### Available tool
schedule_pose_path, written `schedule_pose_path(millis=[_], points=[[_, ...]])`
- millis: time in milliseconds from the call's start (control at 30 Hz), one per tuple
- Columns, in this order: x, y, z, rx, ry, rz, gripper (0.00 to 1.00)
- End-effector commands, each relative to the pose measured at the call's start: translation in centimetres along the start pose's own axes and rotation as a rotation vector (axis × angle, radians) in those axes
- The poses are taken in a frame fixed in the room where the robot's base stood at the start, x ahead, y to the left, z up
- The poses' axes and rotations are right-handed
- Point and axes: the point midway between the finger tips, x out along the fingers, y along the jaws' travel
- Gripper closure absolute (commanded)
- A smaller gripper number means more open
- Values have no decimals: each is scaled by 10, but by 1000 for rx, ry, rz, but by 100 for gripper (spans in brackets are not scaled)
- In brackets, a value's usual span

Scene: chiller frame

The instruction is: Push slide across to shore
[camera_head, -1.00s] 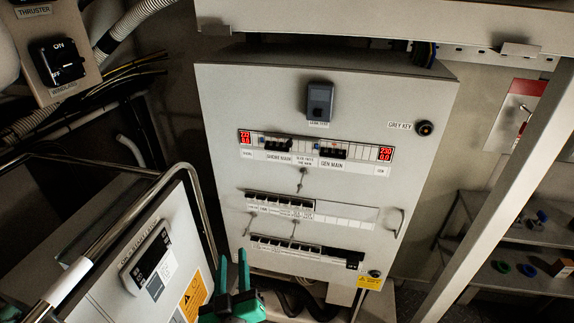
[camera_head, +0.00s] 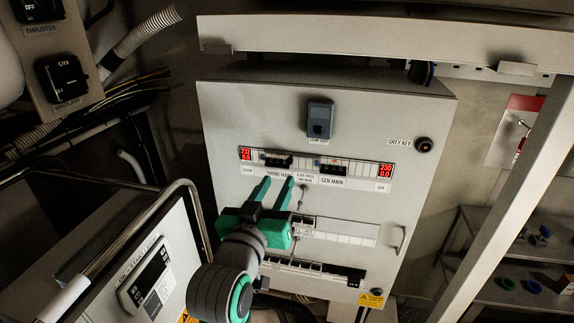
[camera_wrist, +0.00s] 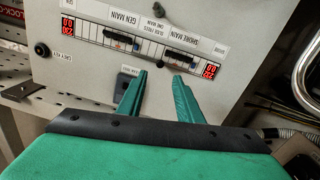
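The breaker row (camera_head: 315,165) runs across the grey panel, with the SHORE MAIN breaker (camera_head: 278,161) on the left and the GEN MAIN breaker (camera_head: 333,168) on the right. A small label (camera_head: 304,175) about one main sits between them. The slide itself is too small to make out clearly. In the wrist view the row is turned around, with GEN MAIN (camera_wrist: 122,38) left and SHORE MAIN (camera_wrist: 180,57) right. My gripper (camera_head: 275,184) is open and empty, its fingertips just below the SHORE MAIN side in the head view. I cannot tell whether it touches the panel.
A dark grey box (camera_head: 319,118) sits above the row, and a key switch (camera_head: 424,145) at the upper right. Lower breaker rows (camera_head: 345,232) are partly behind my arm. A metal rail (camera_head: 190,195) stands to the left and a frame post (camera_head: 510,190) to the right.

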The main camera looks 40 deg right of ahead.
Motion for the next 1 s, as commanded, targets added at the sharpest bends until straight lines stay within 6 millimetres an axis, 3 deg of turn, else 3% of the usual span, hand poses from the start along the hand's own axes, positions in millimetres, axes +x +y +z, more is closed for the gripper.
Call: schedule_pose_path(millis=[300, 500, 700, 967, 1000], points=[[56, 0, 1, -1, -2, 0, 68], [82, 0, 0, -1, 0, -1, 68], [94, 0, 0, 0, 0, -1, 68], [95, 0, 0, 0, 1, -1, 68], [95, 0, 0, 0, 1, -1, 72]])
